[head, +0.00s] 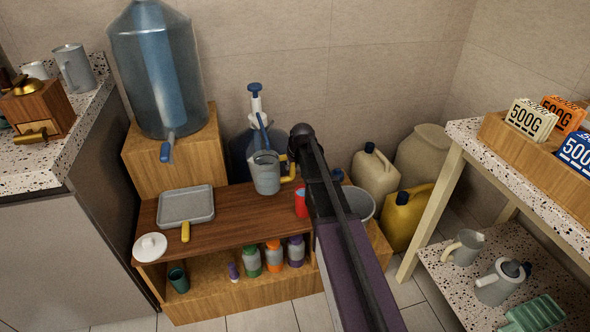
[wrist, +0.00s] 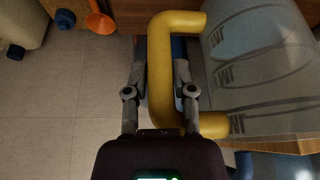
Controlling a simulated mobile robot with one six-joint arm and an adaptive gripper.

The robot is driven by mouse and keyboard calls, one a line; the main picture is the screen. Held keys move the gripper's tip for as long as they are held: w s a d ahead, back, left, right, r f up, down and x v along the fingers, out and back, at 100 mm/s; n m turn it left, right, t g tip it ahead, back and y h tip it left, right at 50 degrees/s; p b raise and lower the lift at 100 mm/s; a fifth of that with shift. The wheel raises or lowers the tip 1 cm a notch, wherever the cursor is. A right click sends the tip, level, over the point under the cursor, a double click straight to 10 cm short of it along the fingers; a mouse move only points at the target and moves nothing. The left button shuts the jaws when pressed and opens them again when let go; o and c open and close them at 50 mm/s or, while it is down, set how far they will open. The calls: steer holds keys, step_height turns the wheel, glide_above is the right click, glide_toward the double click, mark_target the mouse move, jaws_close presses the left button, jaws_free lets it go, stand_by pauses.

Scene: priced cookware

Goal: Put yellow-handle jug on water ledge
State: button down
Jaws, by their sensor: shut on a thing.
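The yellow-handle jug (head: 265,175) is grey and see-through, near the back of the dark wood top in the head view. In the wrist view its clear body (wrist: 265,75) is at the right and its yellow handle (wrist: 160,70) runs between the fingers. My gripper (wrist: 160,80) is shut on that handle; in the head view my arm hides most of it. I cannot tell whether the jug's base touches the wood. Which surface is the water ledge is not marked; a dark wood top (head: 240,215) lies below the large water bottle (head: 158,70).
The water bottle stands on a wooden block (head: 185,165). A grey tray (head: 186,206), white lid (head: 150,246) and red can (head: 301,203) are on the wood top. A blue pump bottle (head: 240,150) stands behind the jug. Several small bottles fill the shelf below.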

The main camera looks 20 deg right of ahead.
steer(key=w, duration=0.1)
steer(key=d, duration=0.1)
steer(key=w, duration=0.1)
steer(key=shift+w+d+f, duration=0.15)
steer(key=shift+w+d, duration=0.1)
steer(key=shift+w, duration=0.1)
steer(key=shift+f+b, duration=1.75)
steer(key=shift+b, duration=0.1)
steer(key=shift+f, duration=0.1)
steer(key=shift+c, duration=2.2)
jaws_free()
steer(key=p+v, duration=1.1)
steer(key=v, duration=0.1)
